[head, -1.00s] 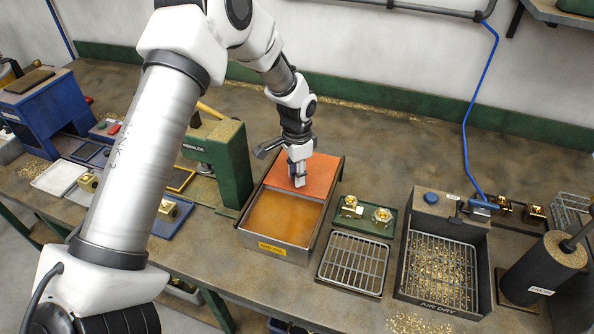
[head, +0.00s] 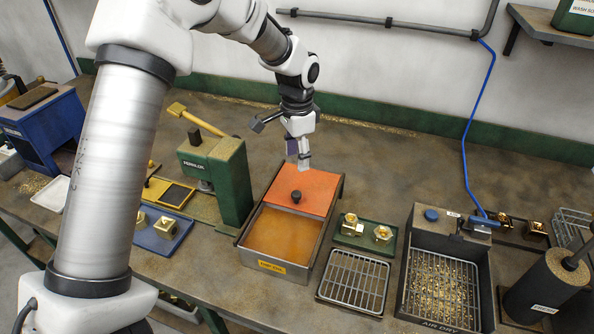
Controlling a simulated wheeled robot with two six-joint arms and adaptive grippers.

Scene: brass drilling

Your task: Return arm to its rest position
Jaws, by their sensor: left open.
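My left gripper (head: 304,160) is open and empty. It is above the back edge of an orange lid (head: 312,182) with a dark knob (head: 296,196). The lid covers the back part of a grey tank (head: 288,272) holding amber liquid (head: 280,232). A gap shows between the fingertips and the knob. My left arm comes in from the left and arches over the bench. My right gripper is not seen.
A green press (head: 222,178) with a yellow handle stands left of the tank. Right of it are a green tray (head: 365,240) with brass parts, a wire rack (head: 352,280) and an air-dry bin (head: 408,260). A wall pipe (head: 400,22) runs behind. The back of the bench is mostly clear.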

